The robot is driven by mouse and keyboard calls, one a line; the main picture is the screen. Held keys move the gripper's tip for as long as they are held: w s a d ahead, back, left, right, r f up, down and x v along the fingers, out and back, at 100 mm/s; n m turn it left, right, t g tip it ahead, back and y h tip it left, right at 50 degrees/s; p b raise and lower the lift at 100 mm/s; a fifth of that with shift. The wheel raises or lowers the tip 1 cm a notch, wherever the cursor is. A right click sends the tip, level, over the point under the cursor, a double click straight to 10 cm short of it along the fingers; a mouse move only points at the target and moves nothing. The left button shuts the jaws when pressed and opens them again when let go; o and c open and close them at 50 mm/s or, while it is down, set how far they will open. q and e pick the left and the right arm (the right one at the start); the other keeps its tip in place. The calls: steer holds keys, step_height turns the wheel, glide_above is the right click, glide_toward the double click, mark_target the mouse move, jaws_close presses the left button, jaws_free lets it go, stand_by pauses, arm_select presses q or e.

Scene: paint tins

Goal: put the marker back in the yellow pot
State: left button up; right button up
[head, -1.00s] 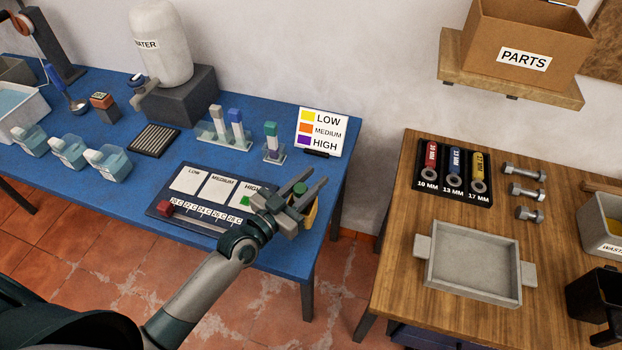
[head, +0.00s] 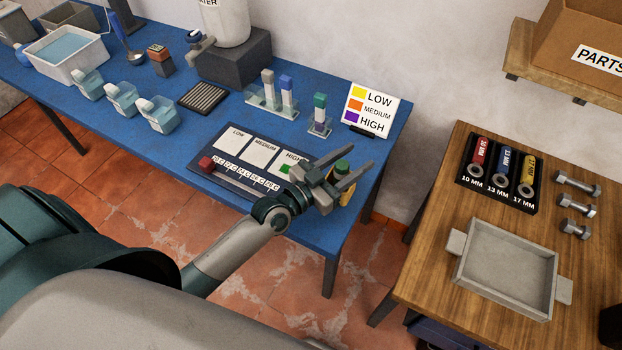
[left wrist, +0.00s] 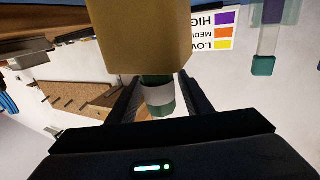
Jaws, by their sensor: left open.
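The yellow pot (head: 347,196) stands near the right front corner of the blue table, partly hidden by my left gripper. The marker, with a green end (head: 342,168), shows above the pot and appears to stand in it. In the left wrist view, which looks upside down, the pot (left wrist: 138,35) is at the top, and the marker's white and green end (left wrist: 159,97) sticks out from it. My left gripper (head: 354,159) is open, with its fingers on either side of the marker and no clear contact. My right gripper is not in view.
A dark board (head: 238,172) with three cards lies just left of the gripper. A stand with a green-capped tube (head: 320,112) and the LOW/MEDIUM/HIGH sign (head: 371,110) are behind. A gap separates the blue table from the wooden table (head: 430,245) on the right.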

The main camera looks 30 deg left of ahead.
arm_select(q)
steer(key=b+v, duration=0.5)
steer(key=v, duration=1.2)
steer(key=shift+s+d+b, duration=0.2)
steer(key=shift+d+b, duration=0.1)
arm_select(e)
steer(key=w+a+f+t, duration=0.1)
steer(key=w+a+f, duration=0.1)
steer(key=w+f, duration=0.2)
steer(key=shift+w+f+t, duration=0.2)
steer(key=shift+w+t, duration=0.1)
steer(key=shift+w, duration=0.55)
